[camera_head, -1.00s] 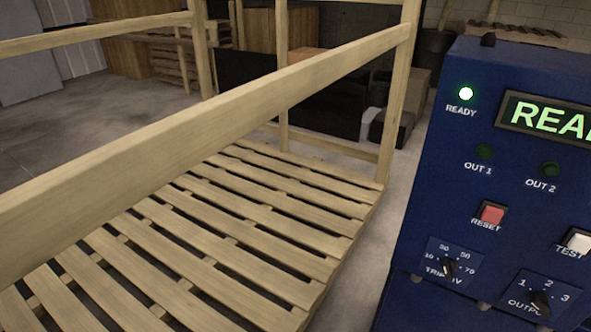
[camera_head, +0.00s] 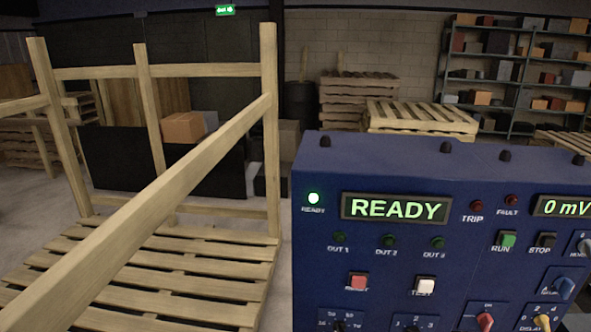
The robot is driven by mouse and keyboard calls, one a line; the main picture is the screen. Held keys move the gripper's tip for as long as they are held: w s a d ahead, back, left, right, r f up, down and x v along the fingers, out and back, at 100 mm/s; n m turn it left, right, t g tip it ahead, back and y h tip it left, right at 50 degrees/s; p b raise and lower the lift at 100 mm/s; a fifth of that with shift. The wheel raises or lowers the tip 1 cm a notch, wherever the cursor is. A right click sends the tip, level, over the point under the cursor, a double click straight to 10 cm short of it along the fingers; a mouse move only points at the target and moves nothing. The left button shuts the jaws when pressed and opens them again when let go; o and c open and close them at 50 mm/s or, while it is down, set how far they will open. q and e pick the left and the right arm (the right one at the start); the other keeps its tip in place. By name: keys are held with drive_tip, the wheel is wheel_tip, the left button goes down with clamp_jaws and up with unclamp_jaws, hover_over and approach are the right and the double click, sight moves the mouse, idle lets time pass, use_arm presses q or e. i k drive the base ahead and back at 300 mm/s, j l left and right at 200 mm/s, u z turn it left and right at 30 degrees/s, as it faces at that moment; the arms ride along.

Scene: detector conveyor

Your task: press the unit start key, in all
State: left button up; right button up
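A blue control unit (camera_head: 322,255) fills the lower right of the head view. Its display (camera_head: 395,208) reads READY, and the ready lamp (camera_head: 313,198) beside it is lit. A green key (camera_head: 506,240) labelled RUN sits right of the display, next to a dark STOP key (camera_head: 544,243). A red RESET key (camera_head: 358,282) and a white TEST key (camera_head: 425,285) are lower down. No key labelled start can be read. The TRIP lamp (camera_head: 477,205) and FAULT lamp (camera_head: 511,200) are dull red. Neither of my grippers is in view.
A wooden pallet frame with rails (camera_head: 150,228) stands left of the unit. Knobs (camera_head: 564,287) line the panel's lower right, and a second display (camera_head: 568,206) reads 0 mV. Stacked pallets (camera_head: 357,88) and a shelf of boxes (camera_head: 515,75) stand behind.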

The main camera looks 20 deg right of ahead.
sight(507, 241)
drive_tip(key=z, duration=1.95)
